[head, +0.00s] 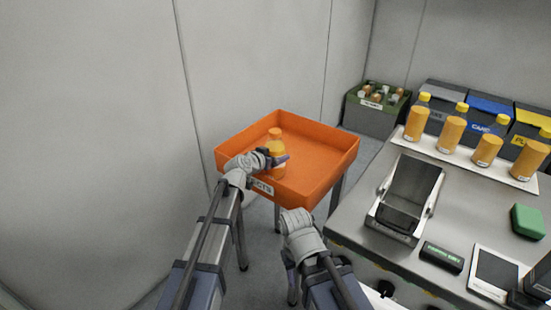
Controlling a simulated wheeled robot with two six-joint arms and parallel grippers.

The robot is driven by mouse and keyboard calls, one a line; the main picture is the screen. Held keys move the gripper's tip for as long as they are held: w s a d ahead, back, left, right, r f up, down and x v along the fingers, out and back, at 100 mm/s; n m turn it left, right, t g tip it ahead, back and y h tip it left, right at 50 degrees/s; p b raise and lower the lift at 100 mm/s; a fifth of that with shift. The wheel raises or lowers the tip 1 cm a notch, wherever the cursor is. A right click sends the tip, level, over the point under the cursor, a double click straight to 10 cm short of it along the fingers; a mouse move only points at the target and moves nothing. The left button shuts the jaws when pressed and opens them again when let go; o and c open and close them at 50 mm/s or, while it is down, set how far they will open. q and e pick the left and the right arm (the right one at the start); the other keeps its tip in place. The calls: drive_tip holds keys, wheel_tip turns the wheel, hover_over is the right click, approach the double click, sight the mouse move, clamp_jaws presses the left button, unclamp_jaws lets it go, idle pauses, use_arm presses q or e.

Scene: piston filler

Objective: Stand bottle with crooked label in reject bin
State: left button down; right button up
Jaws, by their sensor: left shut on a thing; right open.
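The orange reject bin (325,160) is a shallow open tray on legs, with a white label on its front wall. No crooked label can be made out on either. My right gripper (294,222) is in front of the bin, below its front wall, empty; its fingers are hard to see.
Several orange bottles with yellow caps (453,130) stand on a white strip (470,165) on the steel counter (365,205). A dark tilted holder (410,190) sits near the counter's left edge. A green crate (374,112) of bottles stands behind. The bin's right half is clear.

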use_arm(q)
unclamp_jaws()
drive_tip(key=shift+f, duration=0.1)
drive_tip(key=shift+s+r, duration=0.1)
drive_tip(key=shift+r, duration=0.2)
drive_tip(key=p+v, duration=0.4)
drive_tip(key=v, duration=0.8)
drive_tip(key=shift+p, duration=0.3)
drive_tip(key=shift+f, duration=0.1)
